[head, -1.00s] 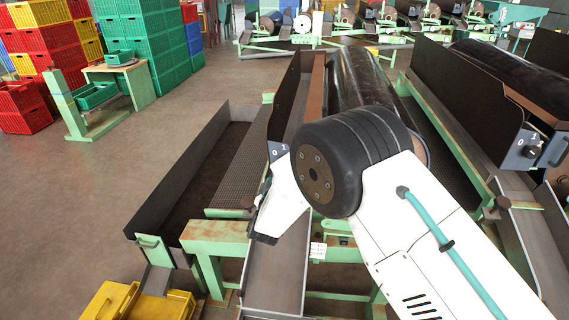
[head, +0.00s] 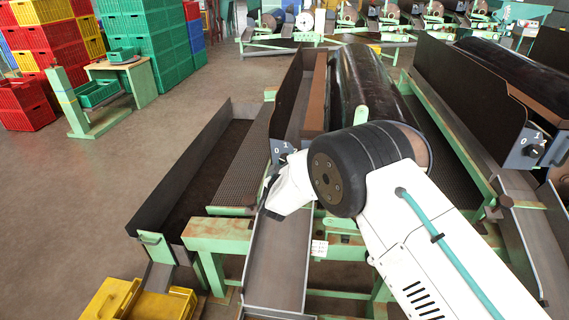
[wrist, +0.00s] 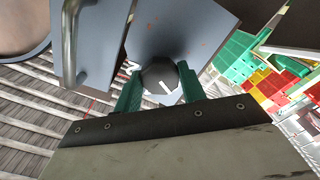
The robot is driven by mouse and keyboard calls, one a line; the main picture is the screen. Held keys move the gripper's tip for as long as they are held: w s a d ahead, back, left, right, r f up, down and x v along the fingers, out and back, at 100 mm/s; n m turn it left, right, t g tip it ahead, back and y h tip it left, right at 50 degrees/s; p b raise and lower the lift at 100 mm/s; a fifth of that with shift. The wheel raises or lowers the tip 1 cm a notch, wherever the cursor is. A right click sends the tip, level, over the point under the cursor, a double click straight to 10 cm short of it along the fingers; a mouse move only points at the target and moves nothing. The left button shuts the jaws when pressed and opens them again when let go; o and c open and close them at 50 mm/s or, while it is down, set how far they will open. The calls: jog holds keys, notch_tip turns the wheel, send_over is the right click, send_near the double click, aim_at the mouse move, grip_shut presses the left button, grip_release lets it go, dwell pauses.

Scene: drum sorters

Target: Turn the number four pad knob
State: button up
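In the wrist view a dark round knob (wrist: 160,78) with a white pointer line sits on a grey panel (wrist: 178,28). My gripper (wrist: 160,84) has its two green fingers apart, one on each side of the knob. I cannot tell if they touch it. A white marking beside the left finger is partly covered. In the head view the same kind of panel (head: 282,148), marked 0 and 1, is at the front end of the middle drum sorter; my wrist hides its knob. No number four label is readable.
A metal handle (wrist: 72,45) is left of the knob in the wrist view. Another sorter (head: 470,95) with its own knob (head: 535,150) stands at right. A metal chute (head: 275,265) lies below my wrist. Yellow crates (head: 140,300) are at front left; open floor is left.

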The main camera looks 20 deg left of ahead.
jog(key=shift+c, duration=1.2)
jog(key=m, duration=0.4)
jog(key=shift+m, duration=0.3)
jog(key=m, duration=0.3)
jog(key=shift+m, duration=0.4)
jog(key=m, duration=0.3)
jog(key=shift+s+a+m, duration=0.1)
jog(key=shift+m, duration=0.2)
jog(key=m, duration=1.1)
jog(key=shift+m, duration=0.4)
